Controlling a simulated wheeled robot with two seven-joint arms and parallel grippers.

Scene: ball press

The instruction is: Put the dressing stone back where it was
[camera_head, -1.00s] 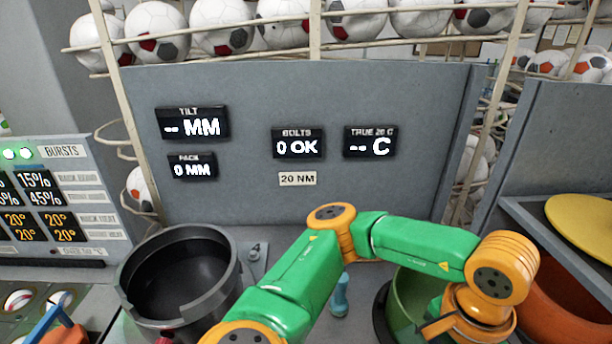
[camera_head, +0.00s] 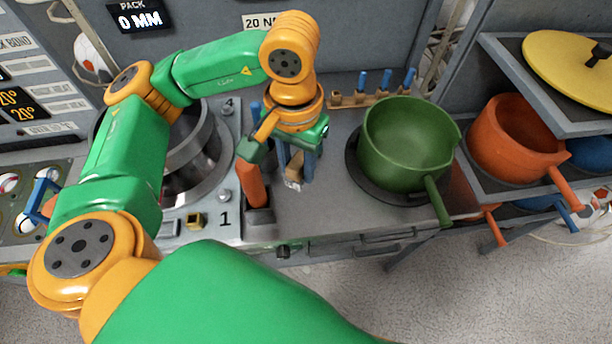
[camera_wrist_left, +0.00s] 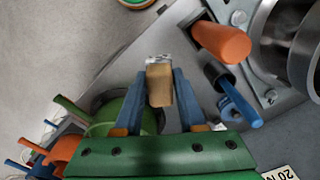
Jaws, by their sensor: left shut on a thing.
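My left gripper (camera_head: 294,172) is shut on a small tan block with a pale grey end, which appears to be the dressing stone (camera_wrist_left: 160,84). In the left wrist view, the blue fingers of the gripper (camera_wrist_left: 156,98) sit on either side of it. In the head view the stone (camera_head: 293,167) is partly hidden by the gripper. The gripper points down over the grey bench, between an orange handle (camera_head: 251,184) and a green pot (camera_head: 400,140). I cannot tell whether the stone touches the bench. My right gripper is not in view.
The orange handle stands close left of my gripper, near the bench's front edge. A wooden rack (camera_head: 350,100) with blue-handled tools is behind. An orange pot (camera_head: 510,140) and yellow lid (camera_head: 570,65) sit on shelves at the right. Bare bench lies between gripper and green pot.

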